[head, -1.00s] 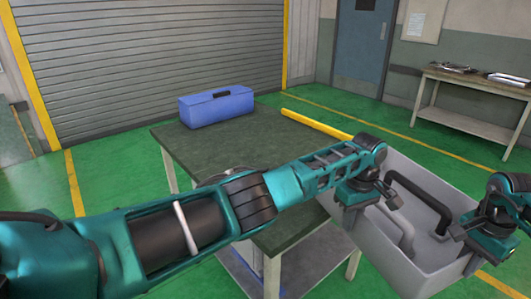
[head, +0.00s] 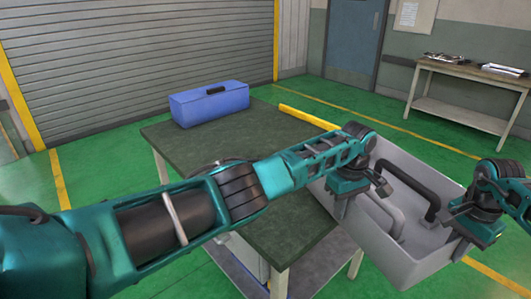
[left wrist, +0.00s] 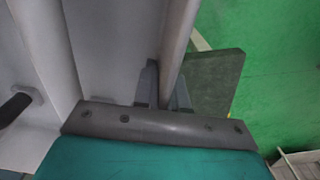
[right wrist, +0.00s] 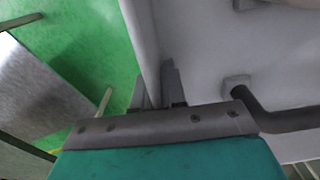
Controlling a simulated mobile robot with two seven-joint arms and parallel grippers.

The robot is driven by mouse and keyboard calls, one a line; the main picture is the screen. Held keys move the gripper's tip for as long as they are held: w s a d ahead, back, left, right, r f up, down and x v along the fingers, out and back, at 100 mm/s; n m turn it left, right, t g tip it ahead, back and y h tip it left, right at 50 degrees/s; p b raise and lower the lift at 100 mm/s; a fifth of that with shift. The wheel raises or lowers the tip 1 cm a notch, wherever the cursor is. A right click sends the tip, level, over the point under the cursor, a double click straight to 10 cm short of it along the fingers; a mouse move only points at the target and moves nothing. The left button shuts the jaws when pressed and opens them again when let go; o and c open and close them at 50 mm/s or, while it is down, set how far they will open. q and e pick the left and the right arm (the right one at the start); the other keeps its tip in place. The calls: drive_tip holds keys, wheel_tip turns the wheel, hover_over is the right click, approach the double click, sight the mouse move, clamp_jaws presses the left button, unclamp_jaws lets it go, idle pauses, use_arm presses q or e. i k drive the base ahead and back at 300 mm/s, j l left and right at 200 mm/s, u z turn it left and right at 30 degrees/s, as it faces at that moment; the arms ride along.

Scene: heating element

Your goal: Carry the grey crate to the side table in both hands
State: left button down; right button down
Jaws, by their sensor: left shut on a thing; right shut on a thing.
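The grey crate (head: 375,245) is an open box held to the right of the green-topped table, its near left part overlapping that table's edge in the head view. My left gripper (head: 343,205) is shut on the crate's left wall; the left wrist view shows its fingers (left wrist: 164,88) on either side of the wall. My right gripper (head: 478,228) is shut on the opposite wall, with its fingers (right wrist: 155,88) astride it in the right wrist view. The crate's underside is hidden.
The green-topped table (head: 270,145) carries a blue toolbox (head: 208,103). A table with a lower shelf (head: 455,115) stands at the back right against the wall, with several flat items on top. Green floor (head: 400,130) lies open between the two tables.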

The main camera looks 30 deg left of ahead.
sight(282, 147)
drive_tip(key=i+j, duration=0.15)
drive_tip(key=j, duration=0.25)
drive_tip(key=i+j, duration=0.1)
drive_tip(key=j, duration=0.3)
drive_tip(key=i+j, duration=0.15)
drive_tip(key=j, duration=0.2)
drive_tip(key=i+j, duration=0.1)
drive_tip(key=j, duration=0.3)
drive_tip(key=i+j, duration=0.15)
drive_tip(key=j, duration=0.25)
drive_tip(key=i+j+z, duration=0.1)
drive_tip(key=j, duration=0.3)
